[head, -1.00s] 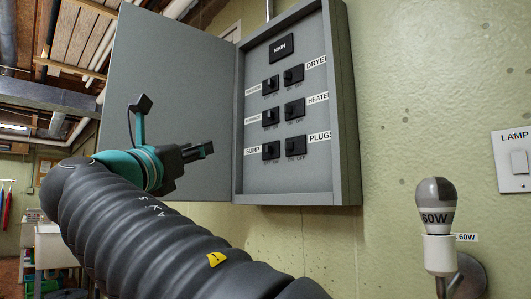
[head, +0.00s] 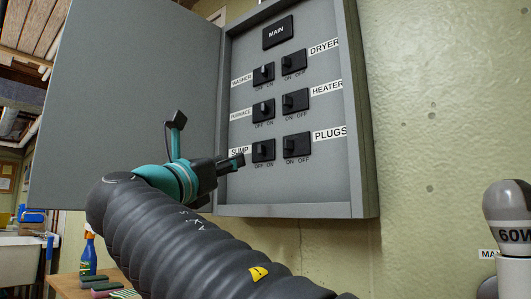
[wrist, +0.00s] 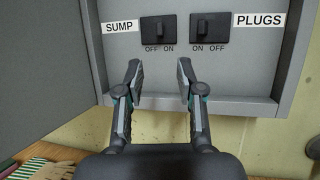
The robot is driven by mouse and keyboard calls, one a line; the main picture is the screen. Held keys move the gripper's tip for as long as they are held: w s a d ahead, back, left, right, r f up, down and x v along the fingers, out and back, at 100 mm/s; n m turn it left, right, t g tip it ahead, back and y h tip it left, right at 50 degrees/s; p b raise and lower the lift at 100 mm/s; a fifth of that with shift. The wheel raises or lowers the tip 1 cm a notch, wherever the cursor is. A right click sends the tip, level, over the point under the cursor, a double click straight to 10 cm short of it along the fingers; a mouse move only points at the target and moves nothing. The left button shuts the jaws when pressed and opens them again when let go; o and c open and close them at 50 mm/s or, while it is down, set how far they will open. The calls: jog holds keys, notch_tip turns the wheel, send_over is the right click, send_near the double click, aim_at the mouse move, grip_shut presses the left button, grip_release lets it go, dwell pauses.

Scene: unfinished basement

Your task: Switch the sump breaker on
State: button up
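The sump breaker (head: 263,150) is a black switch at the lower left of the open grey breaker panel (head: 290,205), beside the SUMP label (head: 239,152). It also shows in the wrist view (wrist: 158,30), marked OFF on the left and ON on the right. Its small toggle appears to lean left, toward OFF. My gripper (head: 238,160) is just left of and a little below this breaker in the head view. In the wrist view my gripper (wrist: 159,66) is open and empty, its fingertips below the sump breaker. I see no contact.
The plugs breaker (wrist: 210,27) is just right of the sump breaker. Heater (head: 296,101), furnace (head: 263,110), dryer (head: 294,62) and washer (head: 263,75) breakers sit above. The open panel door (head: 130,100) stands left. A bulb (head: 508,205) is at right.

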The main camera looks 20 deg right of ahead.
aim_at(259, 149)
jog(key=p+x, duration=0.2)
jog(key=x, duration=1.1)
jog(key=shift+w+d+r, duration=0.1)
jog(key=shift+r, duration=0.05)
jog(key=shift+c, duration=0.2)
